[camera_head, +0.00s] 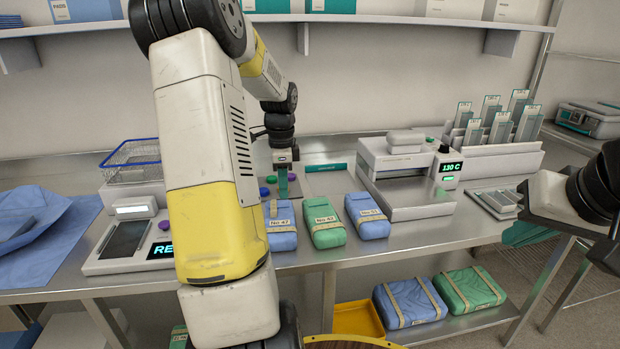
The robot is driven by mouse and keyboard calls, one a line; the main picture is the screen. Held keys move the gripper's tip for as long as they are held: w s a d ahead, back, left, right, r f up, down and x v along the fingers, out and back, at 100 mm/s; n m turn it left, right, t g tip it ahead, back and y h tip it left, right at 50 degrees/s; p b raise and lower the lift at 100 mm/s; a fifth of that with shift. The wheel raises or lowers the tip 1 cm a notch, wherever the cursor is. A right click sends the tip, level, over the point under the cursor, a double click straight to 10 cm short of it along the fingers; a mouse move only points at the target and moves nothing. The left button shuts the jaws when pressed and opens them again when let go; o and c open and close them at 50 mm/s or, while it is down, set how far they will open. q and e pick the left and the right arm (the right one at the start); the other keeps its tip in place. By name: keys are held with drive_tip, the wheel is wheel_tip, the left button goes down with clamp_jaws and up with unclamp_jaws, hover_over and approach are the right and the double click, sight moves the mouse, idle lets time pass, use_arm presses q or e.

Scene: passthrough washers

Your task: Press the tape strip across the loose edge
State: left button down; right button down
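A blue wrapped pack (281,238) labelled "No 47" lies on the steel counter. My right gripper (525,234) is at the right, in front of the counter's edge, away from the packs. Its finger gap is unclear.
A green pack (323,222) and another blue pack (367,216) lie to the right. A sealing machine (410,175) reading 130 C stands behind them. A display device (125,242) and wire basket (132,160) are at left. My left arm hides part of the counter.

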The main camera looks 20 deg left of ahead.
sight(285, 218)
use_arm(q)
drive_tip(key=shift+f, duration=3.2)
drive_tip(key=c, duration=1.6)
unclamp_jaws()
drive_tip(key=shift+o, duration=0.2)
